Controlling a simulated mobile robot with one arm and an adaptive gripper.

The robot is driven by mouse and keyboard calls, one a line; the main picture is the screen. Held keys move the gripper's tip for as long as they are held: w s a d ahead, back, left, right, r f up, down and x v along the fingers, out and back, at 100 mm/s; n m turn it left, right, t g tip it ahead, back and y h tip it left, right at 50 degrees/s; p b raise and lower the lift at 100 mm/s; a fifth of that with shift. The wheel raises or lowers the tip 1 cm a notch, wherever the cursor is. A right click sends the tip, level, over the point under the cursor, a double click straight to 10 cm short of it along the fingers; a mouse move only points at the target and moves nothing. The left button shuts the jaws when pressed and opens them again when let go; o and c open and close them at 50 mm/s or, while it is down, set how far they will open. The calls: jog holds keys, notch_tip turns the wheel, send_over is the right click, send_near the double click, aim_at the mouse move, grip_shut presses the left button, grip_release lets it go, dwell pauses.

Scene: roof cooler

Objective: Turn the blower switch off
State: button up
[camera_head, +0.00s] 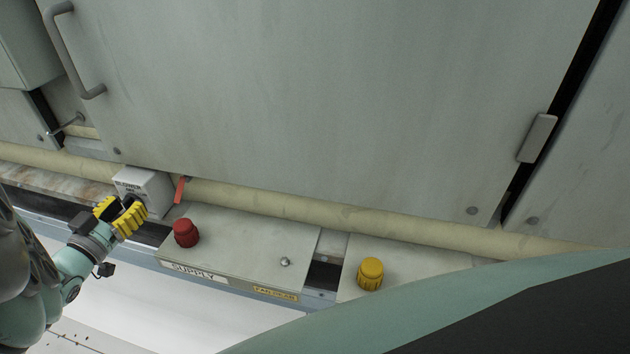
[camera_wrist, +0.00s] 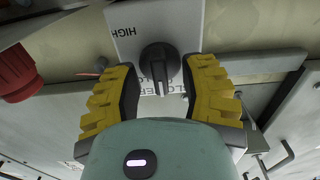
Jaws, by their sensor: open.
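The blower switch is a black rotary knob (camera_wrist: 160,62) on a light grey box (camera_head: 148,184) with "BLOWER" lettering. In the wrist view, "HIGH" shows upside down on the box's face, and lettering below the knob is partly hidden. My gripper (camera_head: 122,214) is at the box in the head view, with yellow ribbed fingers. In the wrist view my gripper (camera_wrist: 160,92) is open, one finger on each side of the knob, with a visible gap to each. I cannot tell how deep the fingertips reach. In the head view the gripper covers much of the knob.
A red knob (camera_head: 186,232) stands on the supply panel (camera_head: 245,243) right of the box; a yellow knob (camera_head: 370,273) is farther right. A small red lever (camera_head: 180,189) sits close to the box. A beige pipe (camera_head: 290,205) runs behind, below the large grey door (camera_head: 300,100).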

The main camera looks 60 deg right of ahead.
jog(key=v, duration=1.1)
jog(key=shift+a, duration=0.25)
jog(key=shift+r, duration=0.15)
